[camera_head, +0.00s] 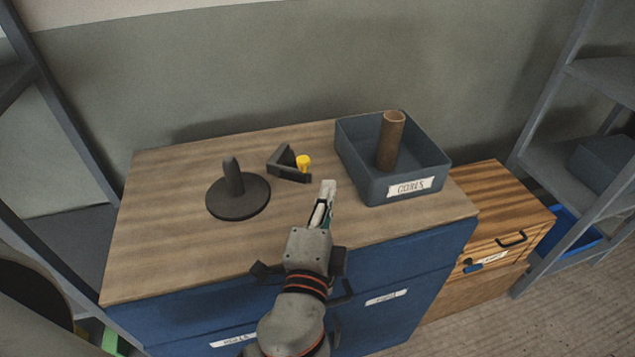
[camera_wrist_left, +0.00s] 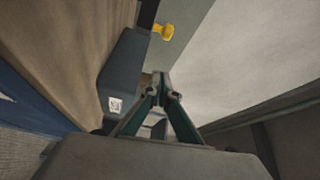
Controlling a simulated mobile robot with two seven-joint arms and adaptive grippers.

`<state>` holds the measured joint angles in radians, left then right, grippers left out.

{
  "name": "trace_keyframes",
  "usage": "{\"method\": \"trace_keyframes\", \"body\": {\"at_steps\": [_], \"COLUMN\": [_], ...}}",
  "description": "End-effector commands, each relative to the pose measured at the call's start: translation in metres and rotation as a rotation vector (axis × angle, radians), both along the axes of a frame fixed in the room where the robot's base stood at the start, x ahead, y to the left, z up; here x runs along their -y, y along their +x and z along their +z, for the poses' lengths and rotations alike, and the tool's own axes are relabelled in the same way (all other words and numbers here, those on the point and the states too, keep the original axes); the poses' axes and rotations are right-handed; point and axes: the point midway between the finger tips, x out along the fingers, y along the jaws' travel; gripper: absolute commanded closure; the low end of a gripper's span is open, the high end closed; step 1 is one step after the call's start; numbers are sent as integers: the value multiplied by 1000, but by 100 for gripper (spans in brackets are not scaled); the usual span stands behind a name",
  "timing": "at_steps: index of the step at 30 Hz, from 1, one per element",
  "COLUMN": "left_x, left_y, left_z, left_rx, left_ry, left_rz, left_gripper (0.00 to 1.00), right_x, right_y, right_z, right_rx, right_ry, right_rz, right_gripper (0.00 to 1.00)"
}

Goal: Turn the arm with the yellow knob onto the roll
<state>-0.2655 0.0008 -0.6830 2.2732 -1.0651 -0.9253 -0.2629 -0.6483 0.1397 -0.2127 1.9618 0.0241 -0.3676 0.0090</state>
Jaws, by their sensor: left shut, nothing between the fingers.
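The dark arm (camera_head: 289,174) with the yellow knob (camera_head: 303,162) stands on the cabinet top, right of the round black base with its upright spindle (camera_head: 233,178). No roll sits on the spindle. A brown cardboard tube (camera_head: 390,141) stands tilted in the grey bin labelled "CORES" (camera_head: 416,191). My left gripper (camera_head: 327,188) is shut and empty, above the cabinet top, in front of the knob and left of the bin. In the left wrist view the fingertips (camera_wrist_left: 160,78) meet, and the yellow knob (camera_wrist_left: 163,31) shows beyond them. My right gripper is not in view.
The blue cabinet (camera_head: 400,270) has a wooden top (camera_head: 160,235), clear at its left and front. A lower wooden drawer unit (camera_head: 490,205) stands at right. Grey shelving (camera_head: 575,165) rises at both sides, and a wall is behind.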

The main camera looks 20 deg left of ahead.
Motion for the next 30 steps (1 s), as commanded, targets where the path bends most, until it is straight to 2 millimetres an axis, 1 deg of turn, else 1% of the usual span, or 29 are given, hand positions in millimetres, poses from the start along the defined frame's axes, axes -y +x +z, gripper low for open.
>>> {"method": "trace_keyframes", "body": {"at_steps": [1, 6, 14, 16, 21, 25, 30], "left_x": [-1, -5, -11, -21, -38, -45, -46], "left_y": [9, 41, 86, 78, 70, 66, 65], "left_z": [4, 6, 7, 3, 0, -2, -2], "left_rx": [4, 4, 3, -2, -1, -1, -1], "left_ry": [1, 2, 1, 5, 3, 1, 0], "left_rz": [1, 1, 1, 1, 1, 0, 0], "left_gripper": [100, 100, 100, 100, 100, 100, 100], "right_x": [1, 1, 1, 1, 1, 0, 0], "right_y": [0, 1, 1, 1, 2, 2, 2], "right_z": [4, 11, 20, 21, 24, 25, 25], "right_rx": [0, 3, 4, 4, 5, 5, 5], "right_ry": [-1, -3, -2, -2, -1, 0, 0], "right_rz": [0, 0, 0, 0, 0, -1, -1], "right_gripper": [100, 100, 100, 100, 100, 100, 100]}}
